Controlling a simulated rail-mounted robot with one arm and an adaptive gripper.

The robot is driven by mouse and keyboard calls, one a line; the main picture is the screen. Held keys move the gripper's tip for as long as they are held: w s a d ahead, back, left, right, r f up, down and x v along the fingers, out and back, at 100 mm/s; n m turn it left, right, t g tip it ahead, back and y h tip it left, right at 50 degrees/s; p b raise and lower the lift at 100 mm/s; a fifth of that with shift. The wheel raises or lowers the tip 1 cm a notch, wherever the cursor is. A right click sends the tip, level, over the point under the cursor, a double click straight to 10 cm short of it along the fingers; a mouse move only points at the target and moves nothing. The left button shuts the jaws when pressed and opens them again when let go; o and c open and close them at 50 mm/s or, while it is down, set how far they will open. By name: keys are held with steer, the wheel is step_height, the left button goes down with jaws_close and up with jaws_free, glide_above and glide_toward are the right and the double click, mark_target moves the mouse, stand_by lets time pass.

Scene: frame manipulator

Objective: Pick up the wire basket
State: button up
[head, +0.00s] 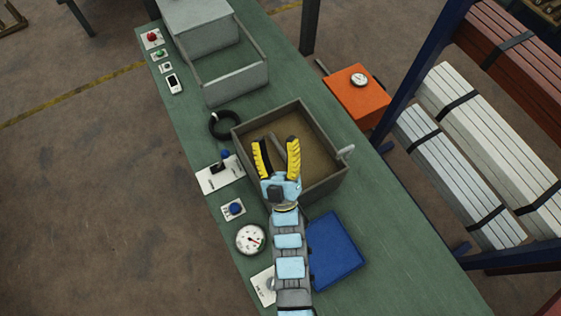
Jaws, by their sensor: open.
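I cannot make out a clear wire basket in the head view. A grey-brown open box (326,128) with a tan floor stands on the green workbench, and a pale handle-like piece (346,152) shows at its right wall. My gripper (276,143), with two yellow fingers, is over the left part of this box. The fingers are spread apart with no object seen held between them. A dark, narrow shape shows between them. The gripper and wrist hide part of the box's floor and its near-left wall, and I cannot tell how high the fingers are.
On the green bench (400,255), a blue case (335,248) lies near my arm, and a gauge (251,239), switches and a black ring (224,124) line the left side. A grey open container (238,88) stands farther back. An orange box (357,100) and a blue-framed rack (416,75) are to the right.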

steer(key=w+a+f+n+g+b, duration=0.1)
steer(key=w+f+n+g+b, duration=0.1)
steer(key=w+f+n+g, duration=0.3)
steer(key=n+g+h+b, duration=0.5)
steer(key=n+g+h, duration=0.1)
steer(key=g, duration=0.1)
glide_toward(279, 146)
steer(key=w, duration=0.1)
steer(key=w+f, duration=0.1)
steer(key=shift+w+d+f, duration=0.25)
steer(key=shift+w+f, duration=0.1)
steer(key=shift+w+p, duration=0.4)
steer(key=shift+w, duration=0.3)
steer(key=shift+p+x, duration=0.6)
steer(key=shift+x, duration=1.8)
steer(key=shift+w+a+f, duration=0.15)
steer(key=shift+w+f, duration=0.15)
steer(key=shift+w, duration=0.2)
